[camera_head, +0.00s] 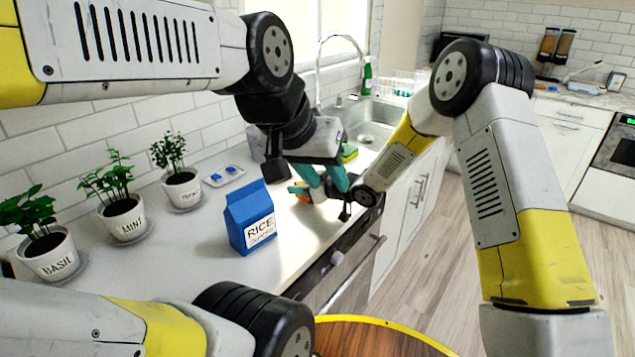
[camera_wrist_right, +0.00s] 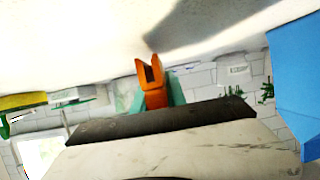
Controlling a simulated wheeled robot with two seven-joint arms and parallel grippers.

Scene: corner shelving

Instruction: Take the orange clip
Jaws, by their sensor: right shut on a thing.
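The orange clip (camera_wrist_right: 153,84) shows in the right wrist view, held between the teal fingers of my right gripper (camera_wrist_right: 158,92). Its two prongs point away from the gripper. In the head view a small part of the clip (camera_head: 299,189) shows just above the counter, beyond the rice box. My right gripper (camera_head: 308,194) reaches in low from the right and is shut on the clip, partly hidden behind my left gripper. My left gripper (camera_head: 325,186) points down in front of it, with its teal fingers apart and nothing seen between them.
A blue rice box (camera_head: 250,217) stands on the white counter (camera_head: 200,250), close to both grippers. Potted basil (camera_head: 48,254), mint (camera_head: 122,217) and a third plant (camera_head: 182,188) line the wall. The sink (camera_head: 372,117) with a tall faucet lies beyond.

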